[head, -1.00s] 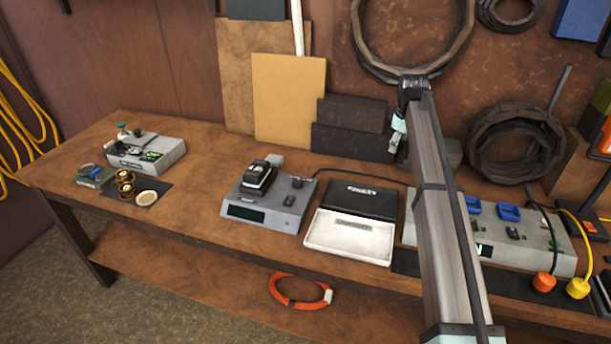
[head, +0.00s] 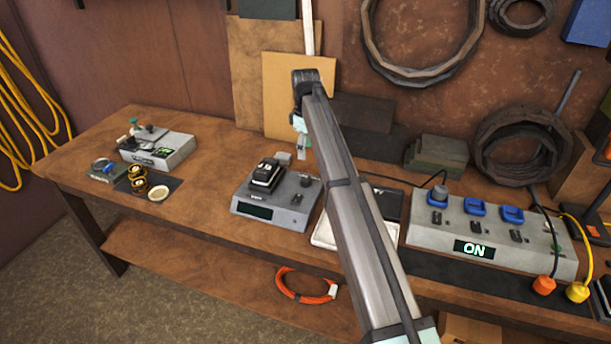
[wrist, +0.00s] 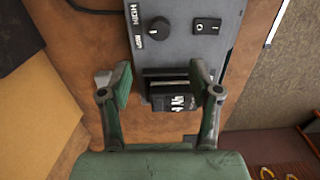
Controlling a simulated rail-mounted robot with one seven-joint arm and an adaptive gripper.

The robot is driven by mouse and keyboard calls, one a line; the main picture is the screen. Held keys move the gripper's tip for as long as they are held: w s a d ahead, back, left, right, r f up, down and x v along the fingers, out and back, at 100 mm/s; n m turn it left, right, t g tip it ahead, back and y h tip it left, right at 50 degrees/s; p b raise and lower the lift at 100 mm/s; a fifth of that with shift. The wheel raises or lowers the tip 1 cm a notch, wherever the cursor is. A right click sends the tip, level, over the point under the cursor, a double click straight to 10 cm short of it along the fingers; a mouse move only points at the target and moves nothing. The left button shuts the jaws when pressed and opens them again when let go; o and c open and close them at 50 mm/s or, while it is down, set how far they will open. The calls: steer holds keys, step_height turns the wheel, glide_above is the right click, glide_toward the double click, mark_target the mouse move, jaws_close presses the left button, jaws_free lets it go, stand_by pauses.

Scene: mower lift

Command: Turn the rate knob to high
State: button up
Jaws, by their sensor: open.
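The rate knob is a small dark round knob (wrist: 158,28) with a white pointer line. It sits on the grey charger box (head: 262,214), at the top in the wrist view, and shows at the box's back right in the head view (head: 306,181). White labels are beside it; their small text is hard to read. My gripper (wrist: 162,77) is open and empty above the box. In the wrist view its green fingers straddle the black battery block (wrist: 170,90), with the knob ahead of the fingertips. In the head view my gripper (head: 301,144) is behind the box.
A black rocker switch (wrist: 207,26) is beside the knob. A grey power strip (head: 450,240) reading ON stands to the right. My arm partly covers a white-and-black case (head: 327,230). Another grey device (head: 165,150) stands far left. Bare bench lies left of the box.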

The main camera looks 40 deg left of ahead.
mark_target(306, 179)
step_height(306, 179, down, 12)
steer(key=p, duration=0.3)
steer(key=shift+f, duration=0.2)
steer(key=c, duration=1.2)
